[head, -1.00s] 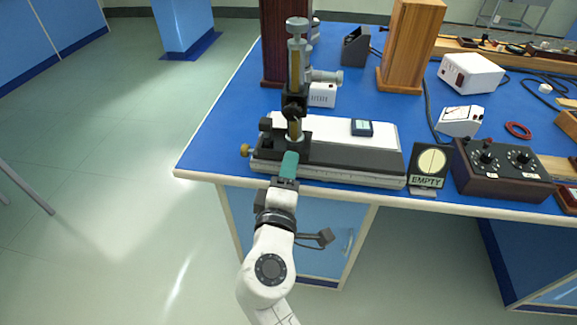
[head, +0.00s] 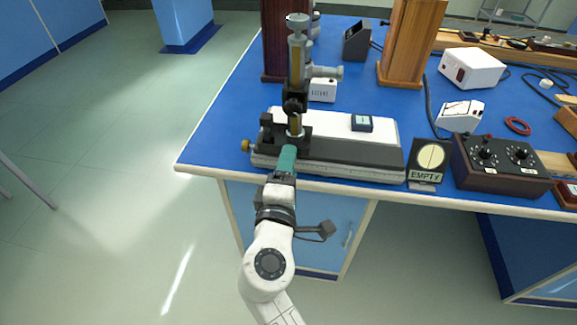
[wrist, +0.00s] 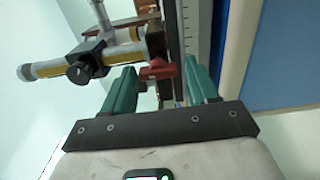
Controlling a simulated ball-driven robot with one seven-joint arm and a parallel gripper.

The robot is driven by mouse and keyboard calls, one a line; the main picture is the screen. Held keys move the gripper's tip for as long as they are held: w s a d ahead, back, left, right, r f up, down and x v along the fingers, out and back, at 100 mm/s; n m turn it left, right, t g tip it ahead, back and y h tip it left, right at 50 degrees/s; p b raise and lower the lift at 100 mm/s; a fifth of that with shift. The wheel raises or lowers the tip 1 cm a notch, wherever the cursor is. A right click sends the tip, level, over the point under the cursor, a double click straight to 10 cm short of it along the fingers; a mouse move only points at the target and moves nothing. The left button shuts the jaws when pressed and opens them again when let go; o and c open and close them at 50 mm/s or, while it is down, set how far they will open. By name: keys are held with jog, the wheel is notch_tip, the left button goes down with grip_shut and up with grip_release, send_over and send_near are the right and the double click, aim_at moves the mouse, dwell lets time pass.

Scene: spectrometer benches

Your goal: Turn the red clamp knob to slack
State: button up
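The red clamp knob (wrist: 158,70) shows in the wrist view, at the foot of the microscope's carriage. In the head view it is hidden behind my gripper. My gripper (wrist: 163,77) has two green fingers, spread apart, one on each side of the knob. A gap shows on the right side; whether the left finger touches the knob I cannot tell. In the head view the green fingers (head: 287,160) reach the front of the travelling microscope (head: 298,60), at the base of its upright column.
The microscope's long base (head: 350,160) lies along the bench's front edge.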

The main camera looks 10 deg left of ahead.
jog(key=shift+o, duration=0.9)
jog(key=s, duration=1)
jog(key=shift+s+a, duration=0.15)
jog(key=shift+s, duration=0.25)
jog(key=s+d+f+m+g+h+p, duration=0.1)
jog(key=d+f+m+g+h+p, duration=0.2)
jog(key=d, duration=0.5)
jog(key=s+d+f+m+g, duration=0.1)
jog(key=d+f+m+g, duration=0.25)
jog(key=d, duration=0.55)
jog(key=s+d+f+m+g+h+p, duration=0.2)
jog(key=d+m+g, duration=0.15)
jog(key=d, duration=0.45)
jog(key=s+d+f+m+g+y+p, duration=0.2)
jog(key=s+d+m+g, duration=0.1)
jog(key=s, duration=0.6)
jog(key=s+d+f+m+g+y+p, duration=0.2)
jog(key=s+d+m+g+y, duration=0.1)
jog(key=s, duration=0.6)
jog(key=shift+s+d+m+g, duration=0.35)
jog(key=shift+d+m+g, duration=0.15)
jog(key=shift+d+m, duration=0.65)
